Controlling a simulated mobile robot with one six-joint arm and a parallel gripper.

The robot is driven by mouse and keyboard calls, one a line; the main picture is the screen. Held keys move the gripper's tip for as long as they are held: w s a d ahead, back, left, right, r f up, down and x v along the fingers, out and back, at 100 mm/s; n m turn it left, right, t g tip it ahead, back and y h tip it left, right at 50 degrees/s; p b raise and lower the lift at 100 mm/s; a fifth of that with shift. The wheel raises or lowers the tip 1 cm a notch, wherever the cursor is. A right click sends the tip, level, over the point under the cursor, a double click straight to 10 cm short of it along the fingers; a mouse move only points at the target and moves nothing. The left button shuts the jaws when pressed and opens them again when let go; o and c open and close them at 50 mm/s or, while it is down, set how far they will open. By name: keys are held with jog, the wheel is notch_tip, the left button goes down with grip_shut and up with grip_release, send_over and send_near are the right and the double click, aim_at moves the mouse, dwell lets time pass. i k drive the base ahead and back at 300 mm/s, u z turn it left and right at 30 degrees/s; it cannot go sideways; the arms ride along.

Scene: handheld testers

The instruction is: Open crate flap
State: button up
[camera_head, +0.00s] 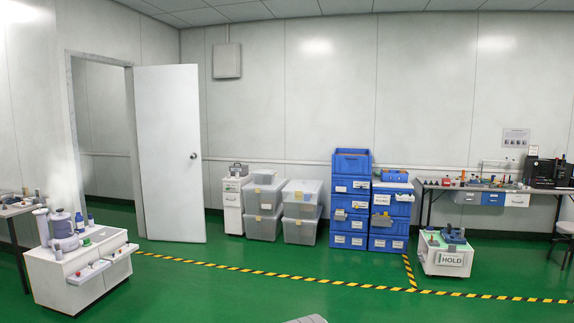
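Two stacks of blue crates stand against the back wall, right of centre. The taller left stack (350,240) has a top crate (351,162) with a darker blue upper front area; I cannot tell whether that is an opening. The right stack (388,243) is lower and has a pale top with a small blue item on it. White labels and small grey parts show on several crate fronts. I cannot tell which part is the flap. My gripper is not in view; only a small grey shape shows at the bottom edge, and I cannot tell what it is.
Translucent bins (300,212) stand left of the crates. A white HOLD cart (445,259) stands at their right, before a workbench (480,187). Yellow-black tape (290,277) crosses the open green floor. A white cart (82,270) stands left, near an open door (170,150).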

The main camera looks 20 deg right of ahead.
aim_at(347, 163)
jog(key=z, duration=0.3)
jog(key=i, duration=2.4)
jog(key=z, duration=0.6)
jog(key=i, duration=1.6)
jog(key=z, duration=0.35)
jog(key=i, duration=3.8)
